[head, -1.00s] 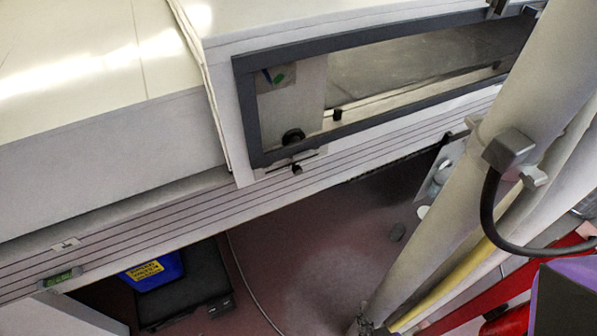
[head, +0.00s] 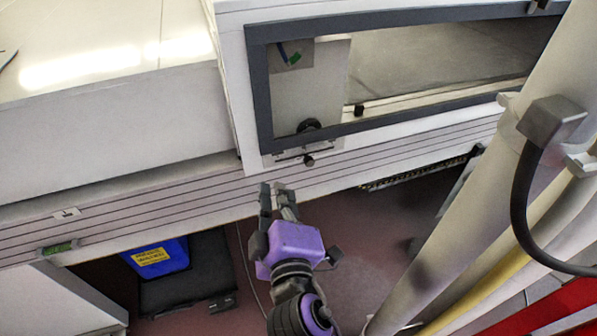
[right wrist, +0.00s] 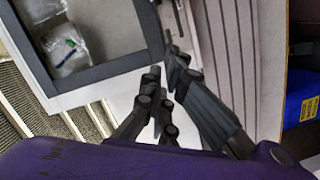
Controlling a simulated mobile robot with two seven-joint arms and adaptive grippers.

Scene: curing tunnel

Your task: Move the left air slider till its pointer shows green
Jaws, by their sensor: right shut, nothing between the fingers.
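The air slider's small black knob (head: 308,160) sits on a thin slot just below the dark window frame in the head view. My left gripper is out of view.
The dark window frame (head: 400,124) stands above the grooved white rail (head: 180,205). A blue box with a yellow label (head: 158,257) is below at left. A large pale post (head: 490,160) with a black cable slants across the right side.

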